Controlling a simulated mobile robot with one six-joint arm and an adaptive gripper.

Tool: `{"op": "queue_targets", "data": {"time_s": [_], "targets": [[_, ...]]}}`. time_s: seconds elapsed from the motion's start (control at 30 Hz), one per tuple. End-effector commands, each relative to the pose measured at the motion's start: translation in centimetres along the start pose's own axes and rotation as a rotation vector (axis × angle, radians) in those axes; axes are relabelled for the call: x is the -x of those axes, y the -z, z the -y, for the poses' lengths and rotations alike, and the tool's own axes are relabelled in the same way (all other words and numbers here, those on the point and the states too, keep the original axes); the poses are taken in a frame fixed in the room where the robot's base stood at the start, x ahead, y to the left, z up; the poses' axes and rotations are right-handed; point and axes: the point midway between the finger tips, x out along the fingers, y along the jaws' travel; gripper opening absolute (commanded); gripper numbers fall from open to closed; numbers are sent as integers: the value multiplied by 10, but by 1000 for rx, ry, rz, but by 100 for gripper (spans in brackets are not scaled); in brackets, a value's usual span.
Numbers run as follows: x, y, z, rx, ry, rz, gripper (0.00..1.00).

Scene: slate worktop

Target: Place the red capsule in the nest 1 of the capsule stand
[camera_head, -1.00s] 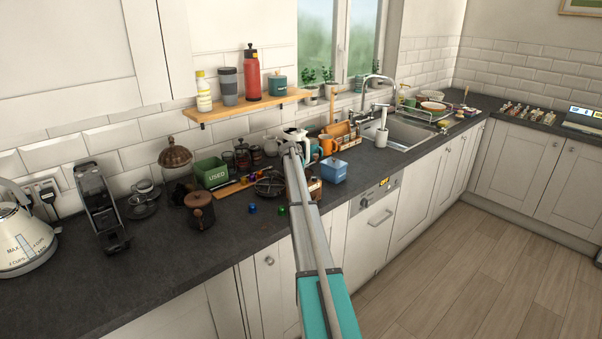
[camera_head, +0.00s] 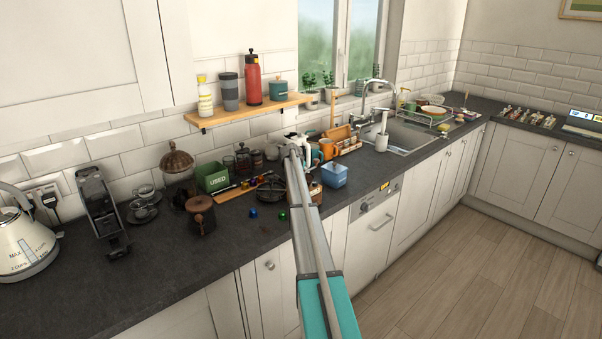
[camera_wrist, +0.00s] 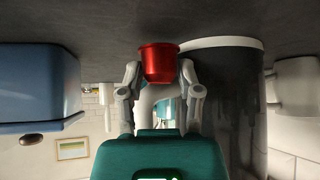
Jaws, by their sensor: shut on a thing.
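The red capsule (camera_wrist: 158,62) is between the fingertips of my gripper (camera_wrist: 160,80) in the wrist view. My gripper is shut on it, and the capsule is close to the dark worktop, which fills the top of that picture. I cannot tell whether it touches anything beneath. In the head view my arm hides the gripper and the red capsule. A wooden strip with several small coloured capsules (camera_head: 236,191) lies left of my arm; it may be the capsule stand, but its nests are too small to make out.
In the wrist view a dark cylinder with a pale rim (camera_wrist: 222,105) stands close on the right, and a blue container (camera_wrist: 40,88) on the left. In the head view, a loose blue capsule (camera_head: 253,212) and green capsule (camera_head: 282,216) lie near the front edge. A green box (camera_head: 212,178) stands behind.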

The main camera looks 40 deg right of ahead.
Motion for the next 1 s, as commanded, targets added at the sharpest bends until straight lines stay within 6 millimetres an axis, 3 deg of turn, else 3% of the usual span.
{"op": "queue_targets", "data": {"time_s": [0.23, 0.3, 1.0], "targets": [[22, -25, -33, -1, -1, 0, 25], [28, -13, -29, 0, 0, 0, 25], [88, 40, -28, 0, 0, 0, 25]]}}
